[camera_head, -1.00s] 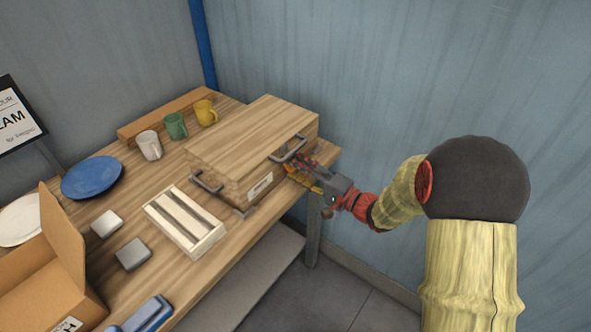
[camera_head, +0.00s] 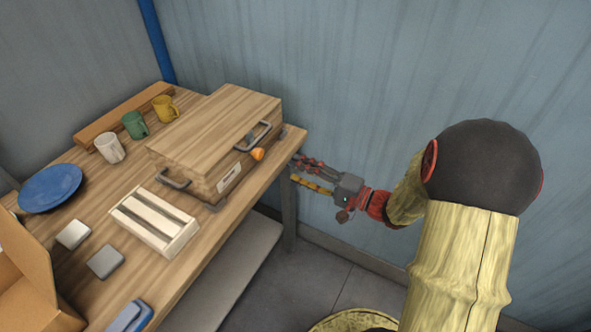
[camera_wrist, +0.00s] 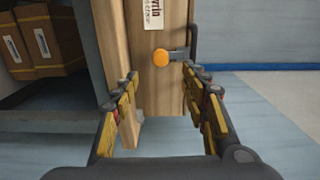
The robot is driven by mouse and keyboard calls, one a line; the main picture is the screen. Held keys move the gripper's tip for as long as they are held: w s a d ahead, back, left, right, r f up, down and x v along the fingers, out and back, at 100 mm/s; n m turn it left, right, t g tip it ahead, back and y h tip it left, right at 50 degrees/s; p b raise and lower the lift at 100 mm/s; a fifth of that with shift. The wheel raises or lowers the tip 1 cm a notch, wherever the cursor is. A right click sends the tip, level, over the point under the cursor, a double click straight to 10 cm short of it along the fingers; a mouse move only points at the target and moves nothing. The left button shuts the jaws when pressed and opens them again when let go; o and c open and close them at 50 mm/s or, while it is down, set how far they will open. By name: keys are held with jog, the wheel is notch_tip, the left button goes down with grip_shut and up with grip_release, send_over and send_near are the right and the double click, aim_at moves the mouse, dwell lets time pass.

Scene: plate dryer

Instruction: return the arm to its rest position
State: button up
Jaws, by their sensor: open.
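My gripper (camera_head: 312,178) is open and empty in the head view, held in the air just off the right edge of the wooden table. Its fingers point left toward the wooden box (camera_head: 215,130) on the table. In the wrist view my gripper (camera_wrist: 163,112) shows its two yellow-padded fingers spread apart, with nothing between them. The box's orange knob (camera_head: 257,154) shows on its front, beside a grey handle. In the wrist view the orange knob (camera_wrist: 161,58) lies ahead of the fingers, apart from them.
The table (camera_head: 80,285) carries a slatted rack (camera_head: 152,222), a blue plate (camera_head: 50,188), white, green and yellow mugs (camera_head: 135,125), two grey blocks and a cardboard box (camera_head: 35,280). A blue wall (camera_head: 380,70) stands behind my arm.

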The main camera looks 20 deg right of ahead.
dwell(0.4)
jog(key=s+a+f+m+g, duration=0.2)
jog(key=s+a+f+g, duration=0.3)
jog(key=s+f, duration=0.1)
jog(key=s+a+n+g+h+p, duration=0.2)
jog(key=s+n+g+h, duration=0.1)
jog(key=s+g, duration=0.65)
jog(key=s+d+r+n+t+h+p, duration=0.1)
jog(key=s+d+r+n+h+p, duration=0.1)
jog(key=r+n+h, duration=0.3)
jog(key=s+d+r+n+t+h+p, duration=0.1)
jog(key=s+d+r+t+h, duration=0.15)
jog(key=r, duration=0.45)
jog(key=a+r+n+t+p, duration=0.2)
jog(key=a+r+n, duration=0.1)
jog(key=r, duration=0.7)
jog(key=shift+a+r+n, duration=0.2)
jog(key=shift+a+n, duration=0.1)
jog(key=shift+a, duration=0.35)
